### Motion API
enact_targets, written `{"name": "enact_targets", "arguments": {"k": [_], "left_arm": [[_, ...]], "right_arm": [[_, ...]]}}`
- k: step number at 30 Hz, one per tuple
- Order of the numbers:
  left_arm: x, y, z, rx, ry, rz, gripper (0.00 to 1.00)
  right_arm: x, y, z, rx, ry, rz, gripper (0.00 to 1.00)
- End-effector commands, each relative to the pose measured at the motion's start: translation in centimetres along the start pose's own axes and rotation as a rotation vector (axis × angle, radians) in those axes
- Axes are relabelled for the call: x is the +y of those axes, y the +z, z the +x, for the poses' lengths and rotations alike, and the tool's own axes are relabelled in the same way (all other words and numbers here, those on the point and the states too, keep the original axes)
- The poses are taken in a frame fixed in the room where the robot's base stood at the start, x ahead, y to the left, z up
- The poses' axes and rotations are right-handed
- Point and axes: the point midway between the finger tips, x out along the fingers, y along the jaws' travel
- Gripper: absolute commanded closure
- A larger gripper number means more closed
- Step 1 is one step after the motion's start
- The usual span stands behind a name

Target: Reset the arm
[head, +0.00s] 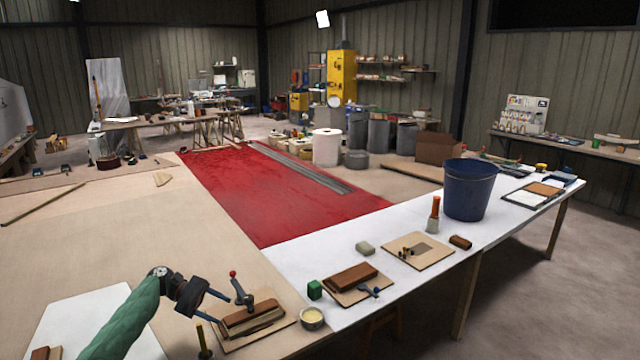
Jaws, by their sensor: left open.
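My left arm, in a green sleeve, comes in from the lower left in the head view. My left gripper (226,311) is open, with its two dark fingers pointing right. It is at the near left of a board with a brown block (251,315) and a toggle clamp (240,290) with a red-tipped lever standing up. Nothing shows between the fingers. I cannot tell whether they touch the block or the board. My right gripper is not in view.
A blue bucket (470,190) stands farther along the white bench. A red sheet (270,190) lies beyond. The tan surface at left is mostly clear.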

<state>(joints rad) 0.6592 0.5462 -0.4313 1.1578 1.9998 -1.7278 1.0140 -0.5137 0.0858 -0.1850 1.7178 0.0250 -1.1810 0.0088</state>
Motion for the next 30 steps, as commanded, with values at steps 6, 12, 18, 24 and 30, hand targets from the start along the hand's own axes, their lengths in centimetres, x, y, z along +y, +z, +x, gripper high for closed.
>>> {"name": "enact_targets", "arguments": {"k": [6, 12, 18, 24, 30], "left_arm": [[0.9, 0.1, 1.5, 0.243, -0.207, 0.366, 0.51], [3.4, 1.6, 3.0, 0.462, -0.444, 0.736, 0.51], [3.6, 2.6, 5.8, 0.648, -0.681, 1.041, 0.51], [1.3, 3.9, 9.7, 0.819, -0.891, 1.264, 0.51], [-2.8, 5.7, 13.0, 0.963, -1.022, 1.365, 0.51]], "right_arm": [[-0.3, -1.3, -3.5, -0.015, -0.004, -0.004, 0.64], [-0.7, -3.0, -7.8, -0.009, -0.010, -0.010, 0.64], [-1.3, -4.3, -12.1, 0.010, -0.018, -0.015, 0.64], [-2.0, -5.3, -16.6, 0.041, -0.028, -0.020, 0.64], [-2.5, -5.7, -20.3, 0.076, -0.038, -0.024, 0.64]]}}
